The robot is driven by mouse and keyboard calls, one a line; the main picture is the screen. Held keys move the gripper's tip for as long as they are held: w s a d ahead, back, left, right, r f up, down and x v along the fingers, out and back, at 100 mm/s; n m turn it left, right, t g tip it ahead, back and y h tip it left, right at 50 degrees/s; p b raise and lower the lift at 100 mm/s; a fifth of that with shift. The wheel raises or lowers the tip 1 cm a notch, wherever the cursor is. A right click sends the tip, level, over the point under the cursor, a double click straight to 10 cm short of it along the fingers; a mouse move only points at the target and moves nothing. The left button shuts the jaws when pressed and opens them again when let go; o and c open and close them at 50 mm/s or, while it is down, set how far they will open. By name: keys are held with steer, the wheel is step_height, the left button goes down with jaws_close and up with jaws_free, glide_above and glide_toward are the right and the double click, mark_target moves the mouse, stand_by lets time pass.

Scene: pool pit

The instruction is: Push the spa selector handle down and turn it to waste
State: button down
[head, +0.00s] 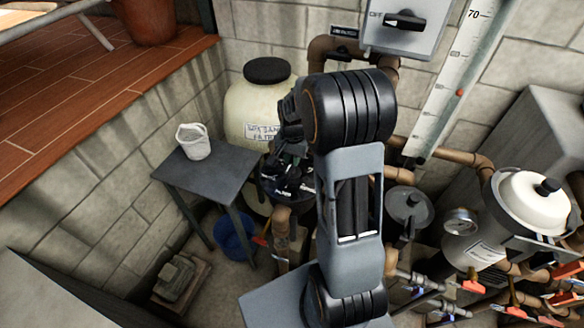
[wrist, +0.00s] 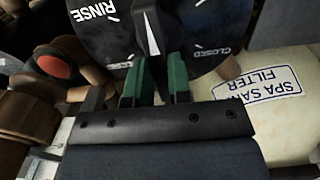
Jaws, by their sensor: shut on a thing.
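The spa selector has a black dial (wrist: 95,30) with white lettering. RINSE shows at its upper left and CLOSED at its right in the wrist view. Its dark handle (wrist: 150,40), with a pale pointed ridge, lies between those two words. My gripper (wrist: 155,78) has its two green fingers on either side of the handle and is shut on it. The WASTE mark is not in view. In the head view the selector (head: 290,188) is small and mostly hidden behind my arm, in front of the spa sand filter (head: 250,105).
A grey table (head: 215,172) with a white pot (head: 194,141) stands left of the selector. A blue bucket (head: 233,238) is under it. Brown pipes, a white-lidded canister (head: 535,200) and several orange-handled valves crowd the right. A red-capped fitting (wrist: 55,66) sits beside the dial.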

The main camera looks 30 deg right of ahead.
steer(key=shift+f+b, duration=0.35)
steer(key=shift+f, duration=0.2)
steer(key=m, duration=0.5)
steer(key=shift+m, duration=0.3)
steer(key=m, duration=0.6)
steer(key=c, duration=0.9)
jaws_free()
steer(key=shift+r, duration=0.1)
